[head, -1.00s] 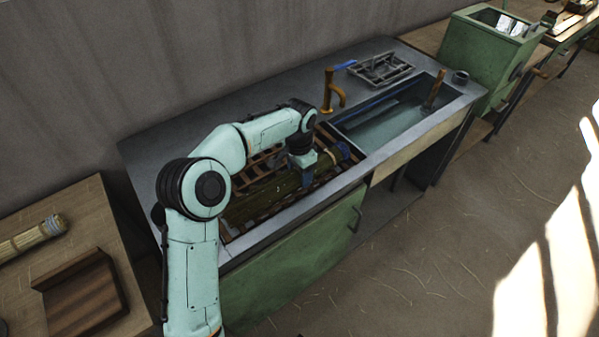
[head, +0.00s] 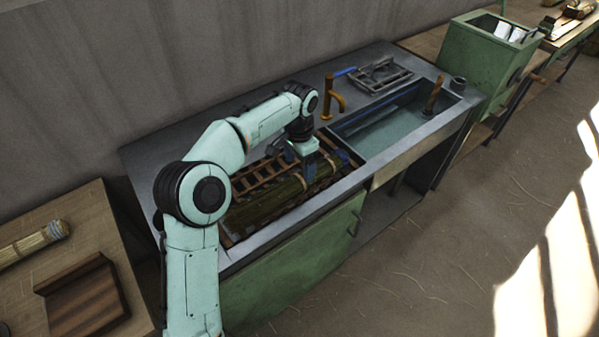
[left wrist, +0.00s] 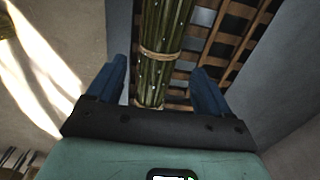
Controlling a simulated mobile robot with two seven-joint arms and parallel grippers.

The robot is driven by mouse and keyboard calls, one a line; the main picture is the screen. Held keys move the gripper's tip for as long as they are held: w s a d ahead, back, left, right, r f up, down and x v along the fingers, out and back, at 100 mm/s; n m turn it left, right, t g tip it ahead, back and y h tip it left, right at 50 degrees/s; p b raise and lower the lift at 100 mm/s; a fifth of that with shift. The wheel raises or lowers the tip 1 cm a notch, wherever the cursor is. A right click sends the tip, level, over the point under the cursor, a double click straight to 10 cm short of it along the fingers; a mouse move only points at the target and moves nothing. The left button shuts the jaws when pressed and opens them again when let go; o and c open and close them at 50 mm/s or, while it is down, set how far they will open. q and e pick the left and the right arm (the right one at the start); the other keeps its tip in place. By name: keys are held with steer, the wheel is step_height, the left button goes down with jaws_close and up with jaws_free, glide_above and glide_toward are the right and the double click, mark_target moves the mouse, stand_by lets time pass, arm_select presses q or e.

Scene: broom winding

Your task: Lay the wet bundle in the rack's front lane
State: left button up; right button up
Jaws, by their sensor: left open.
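The wet bundle (head: 270,199), dark green stalks with pale bindings, lies lengthwise on the brown slatted rack (head: 245,184), along its front side. In the left wrist view the bundle (left wrist: 158,50) shows with two tan bindings and wet specks, and the rack slats (left wrist: 235,30) show bare to its right. My left gripper (head: 303,172) is over the bundle's right end. In the left wrist view its blue fingers (left wrist: 160,88) are spread apart, with the bundle showing between them and gaps on both sides. My right gripper is in neither view.
Right of the rack is a sink basin of water (head: 395,125) with a wooden handle (head: 433,97) standing in it. A dry bundle (head: 35,243) and a brown tray (head: 82,300) are on the left table.

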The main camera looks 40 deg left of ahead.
mark_target(300, 177)
arm_select(q)
step_height(300, 177, up, 5)
steer(key=shift+r+p, duration=0.2)
steer(key=shift+p, duration=0.3)
